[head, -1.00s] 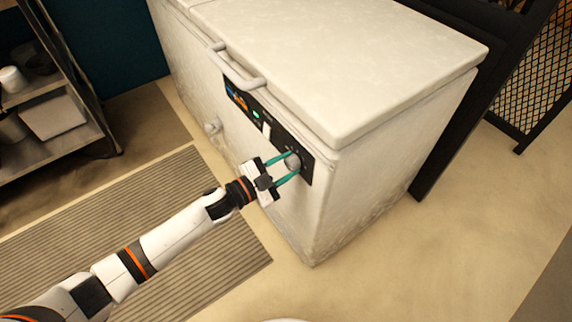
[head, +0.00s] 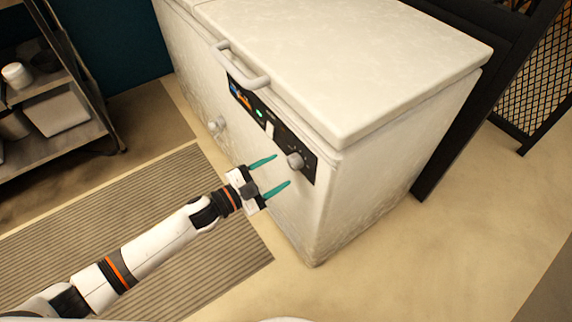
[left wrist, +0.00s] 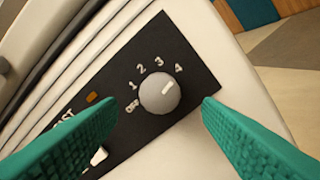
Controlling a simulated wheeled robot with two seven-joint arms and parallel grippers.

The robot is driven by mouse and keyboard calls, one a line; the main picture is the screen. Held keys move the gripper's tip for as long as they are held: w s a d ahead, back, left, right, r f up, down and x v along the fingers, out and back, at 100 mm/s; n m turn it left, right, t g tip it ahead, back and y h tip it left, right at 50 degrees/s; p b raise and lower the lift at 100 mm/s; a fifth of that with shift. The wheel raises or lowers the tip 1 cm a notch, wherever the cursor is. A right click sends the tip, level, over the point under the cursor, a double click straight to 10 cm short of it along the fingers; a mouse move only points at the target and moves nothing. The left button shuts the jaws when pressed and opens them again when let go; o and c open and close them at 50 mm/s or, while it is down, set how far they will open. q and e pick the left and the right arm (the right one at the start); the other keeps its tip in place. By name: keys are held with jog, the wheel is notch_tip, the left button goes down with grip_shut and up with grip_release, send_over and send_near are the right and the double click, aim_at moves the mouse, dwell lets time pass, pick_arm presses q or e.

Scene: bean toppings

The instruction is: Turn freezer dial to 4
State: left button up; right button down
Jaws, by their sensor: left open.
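The white chest freezer (head: 350,75) has a black control panel (head: 309,174) on its front. The round grey freezer dial (head: 295,160) is near the panel's right end. In the left wrist view the dial (left wrist: 157,95) is ringed by OFF, 1, 2, 3 and 4. Its white mark points to the upper right, near the 4 and seemingly a little beyond it. My left gripper (head: 276,171) is open with teal fingers, just out in front of the dial and holding nothing. Its fingers (left wrist: 160,125) show on either side of the dial, apart from it. My right gripper is not in view.
A handle (head: 240,68) juts from the freezer lid's front edge. A metal shelf (head: 50,95) stands at left. A striped mat (head: 130,225) lies on the floor.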

pick_arm(q)
jog(key=v, duration=0.7)
jog(key=shift+a, duration=0.15)
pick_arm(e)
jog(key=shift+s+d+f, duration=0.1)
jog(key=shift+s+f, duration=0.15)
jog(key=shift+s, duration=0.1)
pick_arm(q)
jog(key=shift+s, duration=0.15)
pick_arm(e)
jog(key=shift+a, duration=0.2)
